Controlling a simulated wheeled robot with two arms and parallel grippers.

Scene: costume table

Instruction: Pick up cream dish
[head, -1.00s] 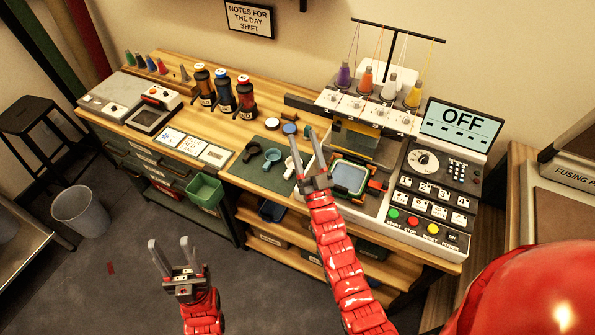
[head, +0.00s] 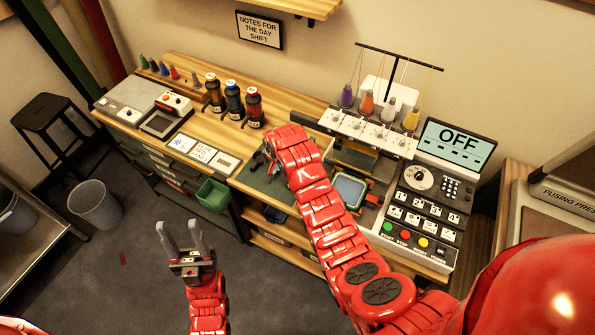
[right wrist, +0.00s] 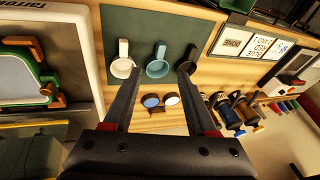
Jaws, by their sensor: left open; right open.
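The cream dish (right wrist: 122,67), a small round cup with a straight handle, lies on the dark green mat (right wrist: 190,25) in the right wrist view. A teal dish (right wrist: 157,68) and a dark dish (right wrist: 187,64) lie beside it to the right. My right gripper (right wrist: 160,76) is open and empty. Its left finger points between the cream and teal dishes, its right finger toward the dark dish. In the head view my right arm hides the cream dish. My left gripper (head: 183,238) is open and empty, in front of the table above the floor.
Two round pucks, one blue (right wrist: 150,100) and one white (right wrist: 171,99), sit near the mat. The embroidery machine with its hoop (head: 349,190) stands right of my right arm. Several thread bottles (head: 233,100) stand behind. A green bin (head: 213,194) hangs at the table front.

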